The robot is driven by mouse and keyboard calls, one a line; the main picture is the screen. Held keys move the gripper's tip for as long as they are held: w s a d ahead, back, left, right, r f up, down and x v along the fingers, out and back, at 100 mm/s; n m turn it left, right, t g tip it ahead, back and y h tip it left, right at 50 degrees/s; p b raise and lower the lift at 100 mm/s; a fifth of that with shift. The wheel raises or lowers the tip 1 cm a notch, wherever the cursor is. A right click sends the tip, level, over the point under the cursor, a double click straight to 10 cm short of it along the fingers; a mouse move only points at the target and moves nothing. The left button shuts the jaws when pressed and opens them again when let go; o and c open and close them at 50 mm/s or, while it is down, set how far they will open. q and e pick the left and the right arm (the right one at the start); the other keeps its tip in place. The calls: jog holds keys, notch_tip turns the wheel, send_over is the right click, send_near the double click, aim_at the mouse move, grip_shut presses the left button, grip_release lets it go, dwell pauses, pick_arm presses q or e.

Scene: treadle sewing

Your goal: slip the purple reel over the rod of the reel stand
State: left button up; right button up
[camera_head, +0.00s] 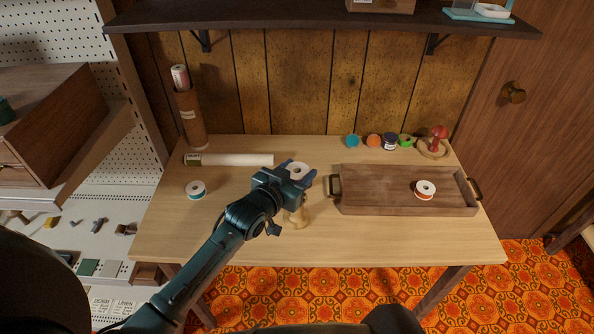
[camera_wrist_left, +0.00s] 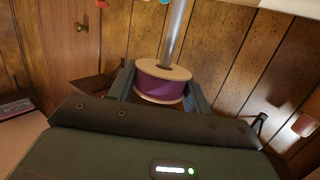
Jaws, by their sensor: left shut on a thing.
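The purple reel (camera_wrist_left: 160,85) has tan flanges and sits between the fingers of my left gripper (camera_wrist_left: 161,84), which is shut on it. In the head view the reel (camera_head: 298,169) shows only its pale top face with a dark hole. The gripper (camera_head: 287,176) holds it above the reel stand (camera_head: 297,217), whose pale wooden base is partly hidden by my wrist. In the wrist view, which looks upside down, the metal rod (camera_wrist_left: 177,32) meets the hole in the reel's lower face; how deep it goes is hidden. My right gripper is out of view.
A wooden tray (camera_head: 380,190) with a red-and-white reel (camera_head: 425,189) stands at the right. A teal-and-white reel (camera_head: 196,190) and a white roll (camera_head: 235,160) lie at the left. The table's front strip is clear.

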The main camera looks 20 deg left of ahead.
pick_arm(q)
jog(key=shift+f+b, duration=0.65)
jog(key=shift+f, duration=0.45)
jog(key=o, duration=1)
jog(key=v, duration=1.3)
jog(key=shift+b, duration=0.3)
